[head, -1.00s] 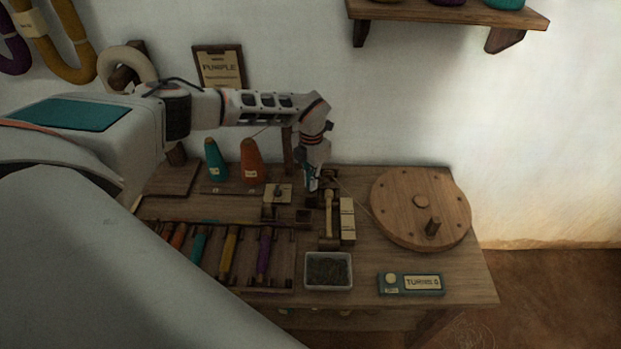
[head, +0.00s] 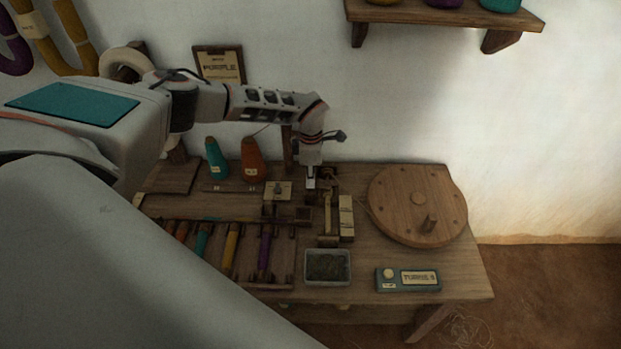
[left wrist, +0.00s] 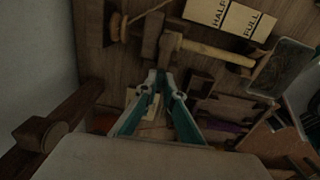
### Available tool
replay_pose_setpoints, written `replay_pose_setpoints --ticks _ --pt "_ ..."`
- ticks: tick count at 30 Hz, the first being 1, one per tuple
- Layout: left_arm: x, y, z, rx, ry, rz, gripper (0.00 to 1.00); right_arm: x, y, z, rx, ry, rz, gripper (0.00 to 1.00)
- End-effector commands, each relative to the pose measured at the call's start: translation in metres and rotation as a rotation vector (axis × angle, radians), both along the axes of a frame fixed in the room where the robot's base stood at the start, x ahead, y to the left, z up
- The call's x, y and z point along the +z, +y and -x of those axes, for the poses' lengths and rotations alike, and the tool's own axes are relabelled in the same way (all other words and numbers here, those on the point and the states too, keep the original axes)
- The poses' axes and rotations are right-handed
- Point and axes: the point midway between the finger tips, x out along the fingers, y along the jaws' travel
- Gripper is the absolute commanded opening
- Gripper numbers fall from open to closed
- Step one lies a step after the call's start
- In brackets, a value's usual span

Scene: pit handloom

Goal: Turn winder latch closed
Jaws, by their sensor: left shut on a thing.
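My left gripper (head: 311,186) points down at the back of the winder, by the light wooden spindle (head: 327,208) and left of it. In the left wrist view its teal fingers (left wrist: 165,76) are closed together at the tips, beside the rounded head of the light spindle (left wrist: 212,50) and a dark wooden block (left wrist: 151,35). The fingertips hold a small part there, which I take for the winder latch; the fingers mostly hide it, so its angle cannot be told. My right gripper is not in view.
A cream block (head: 346,217) marked half and full stands right of the spindle. A large wooden wheel (head: 418,204) is further right. A grey tray (head: 328,281) and a teal box (head: 408,279) lie in front. Orange (head: 252,160) and teal (head: 216,158) cones stand behind left.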

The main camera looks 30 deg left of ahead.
Motion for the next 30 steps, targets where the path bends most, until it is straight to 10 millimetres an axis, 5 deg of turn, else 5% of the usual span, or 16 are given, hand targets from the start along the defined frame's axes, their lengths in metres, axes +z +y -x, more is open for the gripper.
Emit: replay_pose_setpoints --ticks 18,20,30 --pt "0.0002 0.0003 -0.0001 -0.038 -0.001 -0.001 0.0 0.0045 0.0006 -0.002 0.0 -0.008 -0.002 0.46" --pt "0.0002 0.0003 -0.0001 -0.038 -0.001 -0.001 0.23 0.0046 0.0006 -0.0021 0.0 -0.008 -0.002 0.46" --pt "0.0006 0.0001 -0.0002 -0.037 0.0 0.0 0.24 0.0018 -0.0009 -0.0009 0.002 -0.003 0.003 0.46"
